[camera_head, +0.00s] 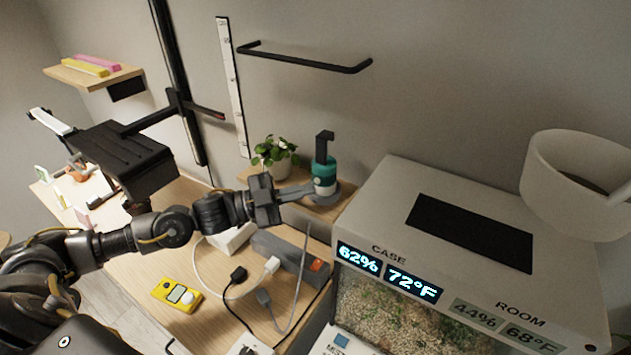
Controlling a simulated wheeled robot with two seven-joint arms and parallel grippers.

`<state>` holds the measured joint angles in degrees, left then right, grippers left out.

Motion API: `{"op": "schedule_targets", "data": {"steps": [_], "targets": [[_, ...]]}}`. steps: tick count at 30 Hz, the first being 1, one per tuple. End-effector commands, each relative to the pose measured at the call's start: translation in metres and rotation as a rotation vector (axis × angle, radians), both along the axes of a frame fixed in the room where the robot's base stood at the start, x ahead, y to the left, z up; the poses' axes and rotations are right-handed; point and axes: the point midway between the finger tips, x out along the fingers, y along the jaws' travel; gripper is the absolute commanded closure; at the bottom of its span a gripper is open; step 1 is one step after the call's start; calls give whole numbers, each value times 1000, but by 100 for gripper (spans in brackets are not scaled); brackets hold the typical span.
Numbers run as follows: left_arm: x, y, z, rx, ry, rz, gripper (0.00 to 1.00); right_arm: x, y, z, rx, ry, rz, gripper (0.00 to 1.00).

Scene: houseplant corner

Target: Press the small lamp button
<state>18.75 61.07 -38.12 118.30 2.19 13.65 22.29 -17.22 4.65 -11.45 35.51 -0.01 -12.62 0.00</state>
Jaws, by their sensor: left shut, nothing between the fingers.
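A black lamp-like panel (125,155) hangs on a cross-arm of a dark upright pole at the left. I cannot make out a small button on it. My left gripper (322,193) reaches in from the left above the wooden desk. Its grey fingers are shut and empty, and they overlap the base of a teal and white bottle with a black top (323,166). I cannot tell whether they touch it. My right gripper is not in view.
A potted plant (276,157) stands on a small wooden shelf behind the gripper. A grey power strip with an orange switch (318,265), cables and a yellow meter (177,294) lie on the desk (215,318). A large white case (385,215) and a white round bowl-like thing (575,165) fill the right.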

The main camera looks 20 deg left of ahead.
Motion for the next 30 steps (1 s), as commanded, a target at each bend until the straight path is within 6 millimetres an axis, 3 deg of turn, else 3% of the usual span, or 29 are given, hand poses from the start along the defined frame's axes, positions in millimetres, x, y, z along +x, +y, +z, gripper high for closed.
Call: {"op": "schedule_targets", "data": {"steps": [30], "targets": [[9, -1, 0, 0, 0, 0, 100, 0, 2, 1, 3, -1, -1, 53]]}}
